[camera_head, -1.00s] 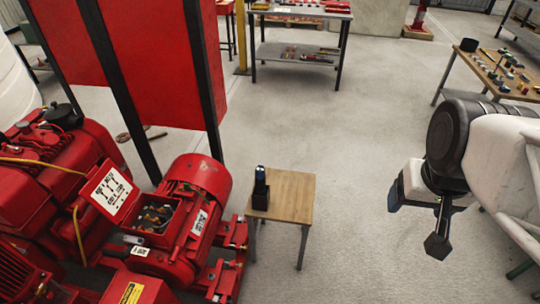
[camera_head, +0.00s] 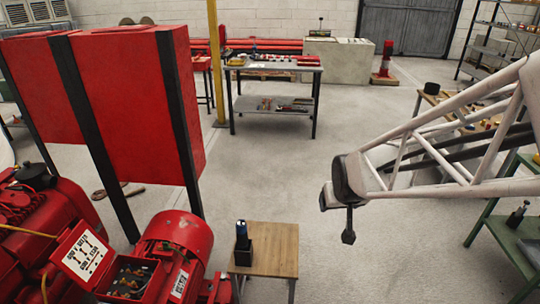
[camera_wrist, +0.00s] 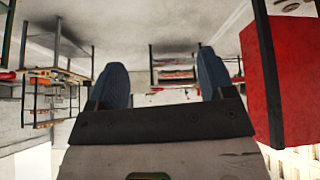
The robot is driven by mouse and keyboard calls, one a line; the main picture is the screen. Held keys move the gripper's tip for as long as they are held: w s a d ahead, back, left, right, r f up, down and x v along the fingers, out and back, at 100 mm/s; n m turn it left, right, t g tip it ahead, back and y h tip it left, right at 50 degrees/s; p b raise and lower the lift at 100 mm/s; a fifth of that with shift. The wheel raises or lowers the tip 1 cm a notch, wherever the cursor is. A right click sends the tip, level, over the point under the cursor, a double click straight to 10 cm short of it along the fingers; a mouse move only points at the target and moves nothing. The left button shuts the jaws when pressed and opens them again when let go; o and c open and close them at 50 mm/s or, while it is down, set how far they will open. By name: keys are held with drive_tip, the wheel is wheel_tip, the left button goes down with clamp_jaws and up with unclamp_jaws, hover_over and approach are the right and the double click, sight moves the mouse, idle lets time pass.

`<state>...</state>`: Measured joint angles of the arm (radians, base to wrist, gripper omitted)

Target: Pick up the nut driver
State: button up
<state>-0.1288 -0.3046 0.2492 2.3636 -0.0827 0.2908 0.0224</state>
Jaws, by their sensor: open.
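A dark upright tool with a bluish top (camera_head: 241,229) stands in a small black holder (camera_head: 243,255) on a small wooden table (camera_head: 276,246). It may be the nut driver, but it is too small to tell; its lower part is hidden in the holder. My gripper (camera_wrist: 162,82) is open and empty in the wrist view, its two blue fingers wide apart. In the head view my arm reaches in from the right, and its end hangs well above the floor, right of the small table and apart from it.
Red pump machinery (camera_head: 176,240) stands close left of the small table, with tall red panels (camera_head: 130,100) behind it. A two-shelf metal table (camera_head: 275,104) stands farther back. A green rack (camera_head: 500,225) is at the right. Open floor lies between.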

drive_tip(key=w+a+f+n+t+y, duration=0.1)
drive_tip(key=w+a+f+n+t, duration=0.1)
drive_tip(key=w+a+f, duration=0.65)
drive_tip(key=n+t+y, duration=0.3)
drive_tip(key=y, duration=0.3)
approach(244, 237)
drive_tip(key=x, duration=0.4)
drive_tip(key=shift+w+d+r, duration=0.1)
drive_tip(key=shift+w+r, duration=0.05)
drive_tip(key=shift+w, duration=0.3)
drive_tip(key=shift+x, duration=1.35)
drive_tip(key=shift+x, duration=2.55)
drive_tip(key=shift+s, duration=0.2)
